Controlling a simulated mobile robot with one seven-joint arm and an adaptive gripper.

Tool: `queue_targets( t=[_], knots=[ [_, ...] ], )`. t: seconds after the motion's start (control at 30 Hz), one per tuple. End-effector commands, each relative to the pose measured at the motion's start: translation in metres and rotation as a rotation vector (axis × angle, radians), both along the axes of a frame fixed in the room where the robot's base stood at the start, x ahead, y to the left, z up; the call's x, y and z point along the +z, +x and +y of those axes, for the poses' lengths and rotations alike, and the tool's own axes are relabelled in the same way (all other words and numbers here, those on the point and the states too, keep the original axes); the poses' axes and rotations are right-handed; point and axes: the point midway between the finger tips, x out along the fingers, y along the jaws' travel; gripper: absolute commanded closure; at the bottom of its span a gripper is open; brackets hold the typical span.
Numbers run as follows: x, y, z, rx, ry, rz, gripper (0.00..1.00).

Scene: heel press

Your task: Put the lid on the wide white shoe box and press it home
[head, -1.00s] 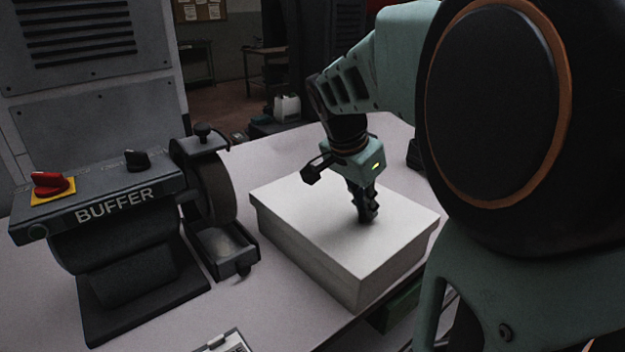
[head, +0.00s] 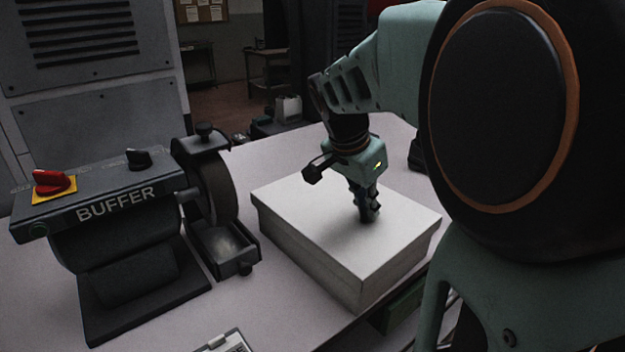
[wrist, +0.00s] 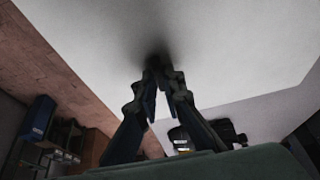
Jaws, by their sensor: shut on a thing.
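The white lid (head: 320,220) lies flat over the top of the wide white shoe box (head: 310,259) on the table, its rim overlapping the upper walls. I cannot tell whether the lid is fully down on every side. My gripper (head: 370,216) points down at the middle of the lid, its fingertips together at the lid's surface. In the wrist view, my fingertips (wrist: 159,68) meet at the pale lid (wrist: 215,45) in a dark shadow. The part of the lid between them is hidden.
A buffer machine (head: 115,225) with a red switch and a wheel stands left of the box, a small gap away. A clipboard (head: 228,342) lies at the front edge. A green object (head: 398,306) shows below the table's right edge.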

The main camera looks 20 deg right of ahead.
Motion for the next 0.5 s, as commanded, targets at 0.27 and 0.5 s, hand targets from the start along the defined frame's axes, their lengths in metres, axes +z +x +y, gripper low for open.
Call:
queue_targets(
  t=[0.27,0.5],
  knots=[
    [-0.0030,-0.0014,0.0005,-0.001,0.002,0.007,0.81],
    [-0.0019,-0.0009,0.0003,0.000,0.001,0.004,0.71]
  ],
)
